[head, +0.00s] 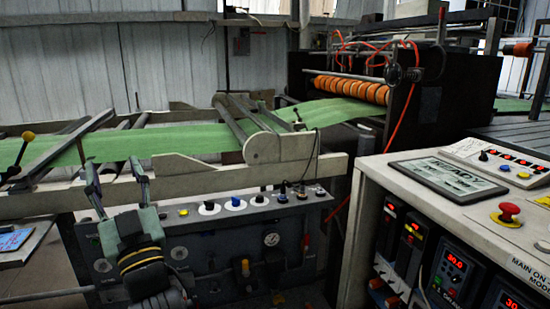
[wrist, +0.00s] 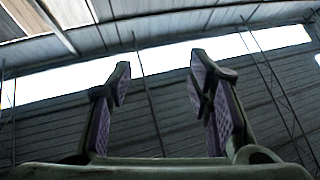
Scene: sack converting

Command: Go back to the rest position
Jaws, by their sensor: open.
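My gripper (head: 115,184) shows at the lower left of the head view. It points up, with its two fingers spread apart and nothing between them. It stands in front of the machine's control panel (head: 230,240) and the pale side rail (head: 195,176); the picture does not show clearly how far off they are. In the wrist view my gripper (wrist: 160,85) is open and empty, its purple-padded fingers set against the corrugated wall and a bright window strip.
A green web (head: 175,140) runs across the machine to orange rollers (head: 350,88). At the right stands a console (head: 370,180) with a display (head: 448,178) and a red stop button (head: 508,210). A yellow-knobbed lever (head: 27,138) stands at the left.

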